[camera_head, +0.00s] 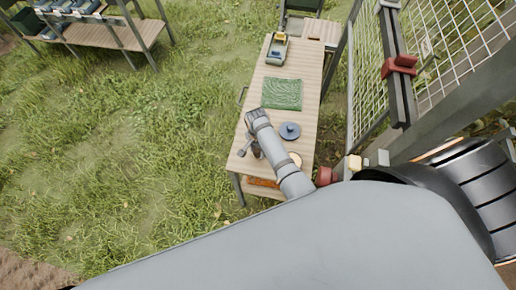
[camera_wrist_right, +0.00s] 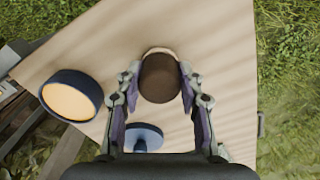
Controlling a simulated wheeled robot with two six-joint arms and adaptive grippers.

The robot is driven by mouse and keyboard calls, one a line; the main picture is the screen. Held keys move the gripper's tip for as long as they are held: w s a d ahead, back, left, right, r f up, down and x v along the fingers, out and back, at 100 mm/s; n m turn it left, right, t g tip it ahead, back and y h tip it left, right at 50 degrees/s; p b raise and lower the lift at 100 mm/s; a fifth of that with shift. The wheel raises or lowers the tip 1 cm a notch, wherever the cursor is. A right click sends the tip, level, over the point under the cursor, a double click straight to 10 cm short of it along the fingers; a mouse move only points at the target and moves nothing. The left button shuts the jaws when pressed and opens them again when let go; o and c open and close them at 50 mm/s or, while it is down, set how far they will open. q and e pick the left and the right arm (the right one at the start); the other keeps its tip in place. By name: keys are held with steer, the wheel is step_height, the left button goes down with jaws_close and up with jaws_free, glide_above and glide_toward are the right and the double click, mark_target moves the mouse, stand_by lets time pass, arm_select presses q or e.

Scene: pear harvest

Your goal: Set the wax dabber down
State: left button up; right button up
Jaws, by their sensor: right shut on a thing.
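My right gripper (camera_wrist_right: 160,85) is over the near end of the wooden table. Its fingers are shut on a dark brown, round-ended thing (camera_wrist_right: 160,78), seen nearly end-on, which I take to be the wax dabber. A pale rim shows at its far edge. In the head view the right gripper (camera_head: 250,148) is small, at the table's left side, with a dark brown bit beside it. I cannot tell whether the dabber touches the table. My left gripper is not in view.
A dark round pot with pale orange content (camera_wrist_right: 72,97) stands left of the gripper in the wrist view. A blue-grey lid-like disc (camera_head: 290,130) and a green mat (camera_head: 282,101) lie on the table (camera_head: 302,75). A tray (camera_head: 277,50) stands farther back. A mesh fence (camera_head: 455,50) is right.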

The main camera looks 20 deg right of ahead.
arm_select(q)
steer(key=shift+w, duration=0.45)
arm_select(e)
steer(key=shift+f, duration=0.2)
steer(key=o, duration=1)
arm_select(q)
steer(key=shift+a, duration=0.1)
